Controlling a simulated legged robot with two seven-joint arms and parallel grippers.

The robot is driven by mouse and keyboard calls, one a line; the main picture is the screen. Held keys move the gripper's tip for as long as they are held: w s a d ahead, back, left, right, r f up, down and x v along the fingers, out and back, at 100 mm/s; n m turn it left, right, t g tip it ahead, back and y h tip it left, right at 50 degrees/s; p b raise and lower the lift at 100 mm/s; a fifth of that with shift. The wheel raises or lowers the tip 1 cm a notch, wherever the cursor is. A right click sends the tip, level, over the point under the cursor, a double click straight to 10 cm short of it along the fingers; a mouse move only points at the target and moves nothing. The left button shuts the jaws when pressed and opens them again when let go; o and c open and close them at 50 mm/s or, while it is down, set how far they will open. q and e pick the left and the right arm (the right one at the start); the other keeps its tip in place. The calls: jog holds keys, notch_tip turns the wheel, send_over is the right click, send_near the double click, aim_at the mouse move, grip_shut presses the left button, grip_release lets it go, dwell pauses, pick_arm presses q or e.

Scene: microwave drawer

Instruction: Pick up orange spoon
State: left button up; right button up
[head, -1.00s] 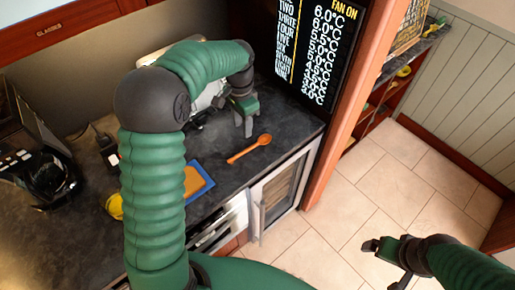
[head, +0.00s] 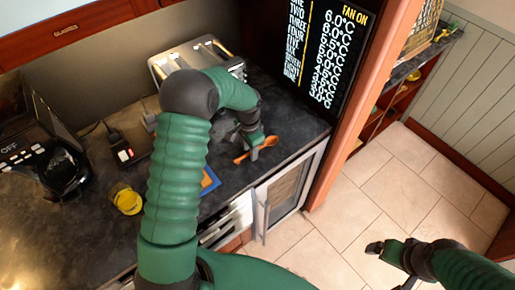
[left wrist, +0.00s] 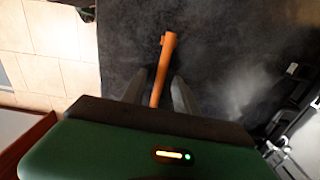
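The orange spoon (head: 268,142) lies on the dark countertop near its front edge. In the head view my left gripper (head: 254,147) is down at the counter over the spoon and hides part of it. In the left wrist view the orange spoon handle (left wrist: 168,45) runs between the two fingers of my left gripper (left wrist: 158,92). The fingers are apart, with gaps visible beside the handle. My right gripper (head: 385,252) is over the tiled floor, away from the counter; its finger state is unclear.
A blue-edged orange item (head: 209,181) lies left of the spoon. A toaster (head: 195,58) stands behind my left arm. A yellow object (head: 127,200) and a coffee machine (head: 62,172) are further left. A wooden post (head: 352,105) rises just right of the counter.

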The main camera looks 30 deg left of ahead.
pick_arm(q)
grip_shut()
jog(key=shift+r, duration=0.15)
jog(key=shift+r, duration=0.55)
notch_tip(320, 180, up, 2)
jog(key=shift+r+b, duration=0.1)
jog(key=shift+b, duration=0.5)
jog(key=s+d+r+b, duration=0.1)
jog(key=s+d+b, duration=0.1)
jog(key=s+d, duration=0.8)
jog(key=shift+s+d+r+b, duration=0.25)
jog(key=shift+s+b, duration=0.15)
jog(key=shift+s, duration=0.7)
